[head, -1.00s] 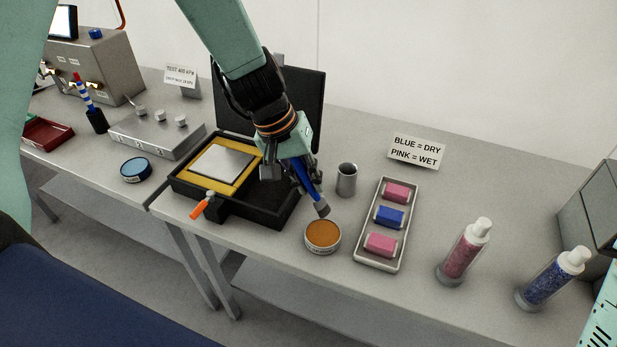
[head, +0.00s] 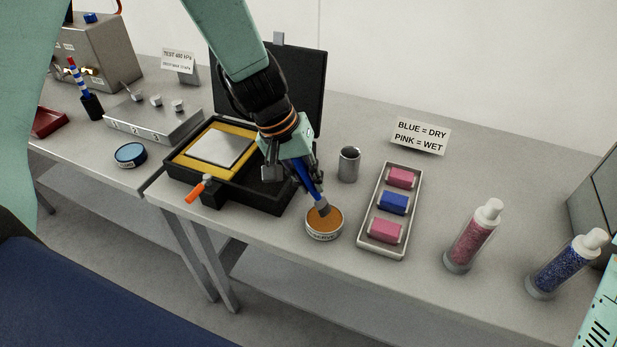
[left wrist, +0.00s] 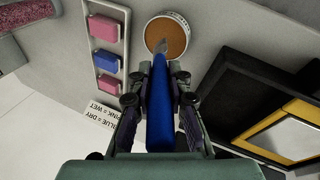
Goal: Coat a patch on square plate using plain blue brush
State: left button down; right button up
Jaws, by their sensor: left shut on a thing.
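My left gripper (head: 292,172) is shut on the plain blue brush (head: 309,186), which points down with its grey tip over the orange-brown contents of a round tin (head: 323,233). In the left wrist view the brush (left wrist: 160,110) lies between the fingers and its tip overlaps the tin's contents (left wrist: 168,36). I cannot tell how deep the tip reaches. The square plate (head: 218,147) is pale grey and lies flat in yellow foam in an open black case (head: 245,197), left of the gripper. My right gripper is not in view.
A metal cup (head: 348,165) and a tray (head: 398,249) with pink and blue blocks stand right of the tin. Pink (head: 472,238) and blue (head: 566,264) bottles stand farther right. A striped brush (head: 81,84) stands in a holder and a blue tin (head: 130,155) sits at left.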

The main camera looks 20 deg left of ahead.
pick_arm(q)
jog(key=shift+s, duration=0.1)
jog(key=shift+w+f, duration=0.15)
jog(key=shift+w, duration=0.1)
jog(key=shift+s, duration=0.2)
jog(key=shift+w+f+b, duration=0.2)
jog(key=shift+f+b, duration=0.1)
jog(key=shift+b, duration=0.15)
jog(key=shift+s+f, duration=0.1)
jog(key=shift+s, duration=0.05)
dwell(0.6)
